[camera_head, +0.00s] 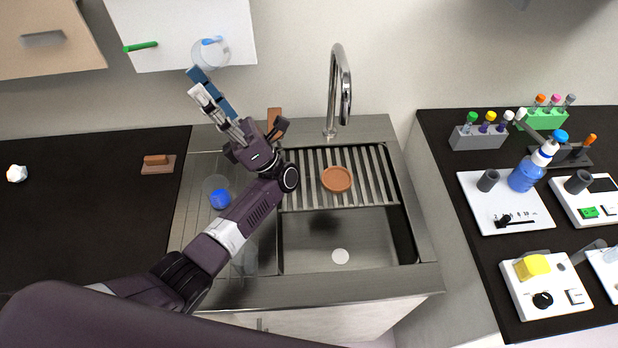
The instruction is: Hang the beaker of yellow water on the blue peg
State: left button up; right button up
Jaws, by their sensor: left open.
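A blue peg (212,40) sticks out of the white cabinet front at the upper left. A clear round beaker (224,53) shows at this peg and seems to hang on it. Its contents look colourless from here, so I cannot tell whether it holds yellow water. My left gripper (202,86) is open just below the beaker, with its fingers pointing up-left, and nothing shows between them. Another clear vessel with blue contents (220,199) stands left of the sink, beside my left arm. My right gripper is not in view.
A green peg (140,46) is on the same cabinet front. The sink (340,225) has a rack with a round brown dish (337,179) and a tall faucet (341,85). The right counter holds tube racks (478,138), a blue bottle (523,178) and a device with a yellow block (532,267).

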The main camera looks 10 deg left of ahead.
pick_arm(q)
jog(key=s+d+f+m+t+h+b, duration=0.2)
jog(key=d+f+m+t+h, duration=0.4)
jog(key=h, duration=0.9)
jog(key=s+d+f+m+t+h+b, duration=0.2)
jog(key=d+f+m+t+h, duration=0.4)
jog(key=d+f+t+h, duration=0.3)
jog(key=shift+d+f+t+h+b, duration=0.3)
jog(key=shift+d+t+h, duration=1.5)
jog(key=shift+h, duration=1.5)
jog(key=shift+s+d+g, duration=0.1)
jog(key=shift+d+g, duration=0.2)
